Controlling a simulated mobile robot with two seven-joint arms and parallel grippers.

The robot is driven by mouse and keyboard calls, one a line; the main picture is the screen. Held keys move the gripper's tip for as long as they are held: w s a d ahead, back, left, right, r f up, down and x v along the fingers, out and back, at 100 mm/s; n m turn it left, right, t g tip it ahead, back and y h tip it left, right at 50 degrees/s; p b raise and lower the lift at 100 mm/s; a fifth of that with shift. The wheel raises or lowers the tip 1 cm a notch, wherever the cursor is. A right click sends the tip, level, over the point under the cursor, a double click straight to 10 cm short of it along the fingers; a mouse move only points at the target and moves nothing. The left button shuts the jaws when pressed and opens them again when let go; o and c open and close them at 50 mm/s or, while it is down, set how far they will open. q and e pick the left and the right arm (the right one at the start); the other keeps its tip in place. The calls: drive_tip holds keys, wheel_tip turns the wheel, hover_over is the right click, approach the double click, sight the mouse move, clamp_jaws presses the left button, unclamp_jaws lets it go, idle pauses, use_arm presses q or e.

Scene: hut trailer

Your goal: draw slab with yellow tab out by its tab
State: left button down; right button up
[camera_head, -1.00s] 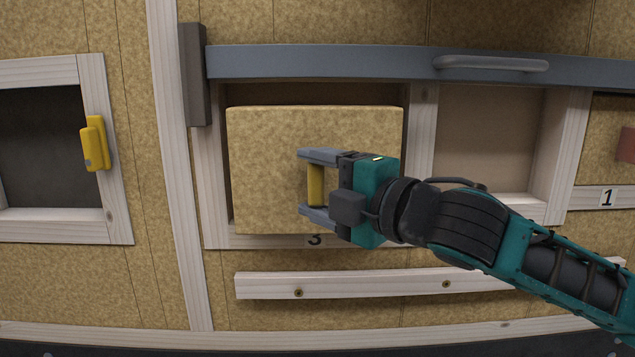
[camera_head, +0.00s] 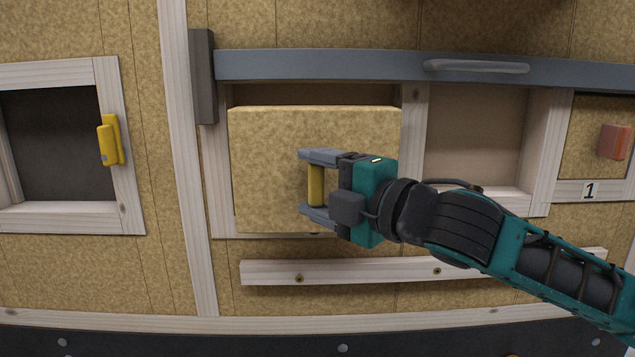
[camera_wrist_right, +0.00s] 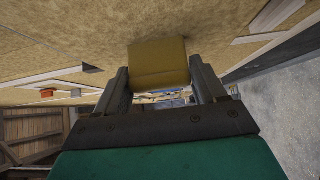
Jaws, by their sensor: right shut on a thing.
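The slab (camera_head: 270,170) is a thick tan board in the framed bay left of centre. Its front face stands forward of the bay's frame and overlaps the lower frame edge. Its yellow tab (camera_head: 316,185) sits between the fingers of my right gripper (camera_head: 312,186), which is shut on it. In the right wrist view the yellow tab (camera_wrist_right: 158,63) fills the space between the two fingertips. The label under the bay is almost fully hidden by the slab. My left gripper is in no view.
A grey rail with a handle (camera_head: 475,67) runs above the bays. A wooden batten (camera_head: 340,271) crosses below. An empty bay (camera_head: 475,135) is to the right, then a bay with a red tab (camera_head: 614,142) above label 1 (camera_head: 590,191). A yellow latch (camera_head: 110,141) is on the left opening.

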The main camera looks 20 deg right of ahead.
drive_tip(key=shift+s+a, duration=0.25)
drive_tip(key=shift+s, duration=0.7)
drive_tip(key=shift+s+a, duration=0.25)
drive_tip(key=shift+s, duration=0.7)
drive_tip(key=shift+s+a, duration=0.25)
drive_tip(key=shift+s, duration=0.7)
